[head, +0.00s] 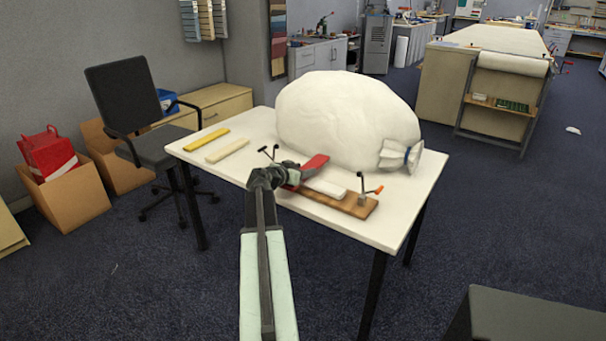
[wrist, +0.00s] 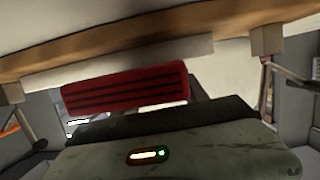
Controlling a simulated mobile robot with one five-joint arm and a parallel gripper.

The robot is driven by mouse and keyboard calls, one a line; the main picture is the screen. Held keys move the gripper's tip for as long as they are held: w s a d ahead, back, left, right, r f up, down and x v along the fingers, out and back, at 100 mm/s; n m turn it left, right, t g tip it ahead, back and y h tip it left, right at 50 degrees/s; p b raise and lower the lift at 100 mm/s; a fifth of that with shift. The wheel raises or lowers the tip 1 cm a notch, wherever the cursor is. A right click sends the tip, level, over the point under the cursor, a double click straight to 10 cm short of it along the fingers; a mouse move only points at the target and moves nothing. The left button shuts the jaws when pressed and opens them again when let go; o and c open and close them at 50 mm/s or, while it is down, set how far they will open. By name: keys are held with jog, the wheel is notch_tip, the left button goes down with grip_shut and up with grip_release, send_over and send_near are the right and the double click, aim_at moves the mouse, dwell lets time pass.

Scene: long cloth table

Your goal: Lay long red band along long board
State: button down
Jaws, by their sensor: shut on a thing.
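My gripper (head: 293,176) is shut on the red band (head: 315,164) above the table. The red band shows dark lengthwise stripes in the wrist view (wrist: 125,88), where the fingertips are hidden. The long brown board (head: 357,207) lies along the table's near edge, partly hidden by my arm. A pale strip (head: 326,188) lies on the board; the board (wrist: 150,45) and strip (wrist: 195,48) also cross the top of the wrist view. The red band appears apart from the board, tilted up toward the right in the head view.
A clamp with an orange handle (head: 363,190) stands at the board's right end; another dark handle (head: 269,153) rises at its left. A big white sack (head: 345,115) fills the table behind. Yellow (head: 206,139) and cream (head: 227,151) bars lie at left on the white table (head: 255,127).

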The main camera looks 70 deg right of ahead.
jog(key=shift+f, duration=0.15)
jog(key=c, duration=0.6)
grip_release()
jog(key=shift+a+r, duration=0.15)
jog(key=shift+r, duration=0.2)
jog(key=p+v, duration=0.3)
jog(key=v, duration=0.8)
jog(key=shift+w+a+r+p, duration=0.1)
jog(key=shift+w+a+p, duration=0.05)
jog(key=shift+a+p, duration=0.15)
